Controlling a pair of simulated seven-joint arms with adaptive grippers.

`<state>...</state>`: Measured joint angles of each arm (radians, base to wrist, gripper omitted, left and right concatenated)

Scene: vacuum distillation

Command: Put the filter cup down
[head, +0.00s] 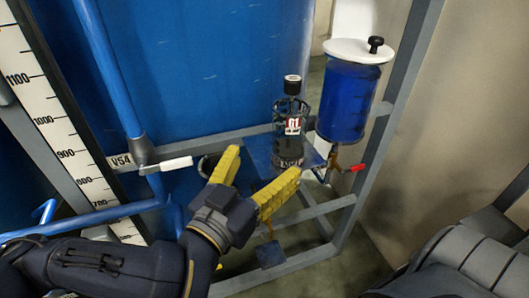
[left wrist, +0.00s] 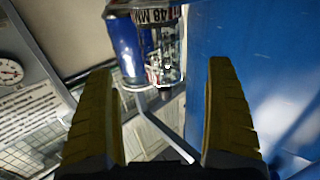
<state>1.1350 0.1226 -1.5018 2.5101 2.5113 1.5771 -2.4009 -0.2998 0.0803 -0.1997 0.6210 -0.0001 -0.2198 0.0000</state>
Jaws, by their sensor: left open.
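A clear, dark-looking cup-shaped vessel (head: 289,150), which I take to be the filter cup, stands upright on a small blue shelf (head: 259,153). In the left wrist view the vessel (left wrist: 160,62) appears beyond and between the open fingers (left wrist: 160,90), with nothing held. My right gripper is out of view.
A blue-filled tank (head: 345,105) with a white lid stands right of the vessel, with a red-handled valve (head: 355,168) below. A grey frame (head: 345,240) surrounds the shelf. A large blue tank (head: 190,70) is behind, and a white-handled valve (head: 170,164) is at left.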

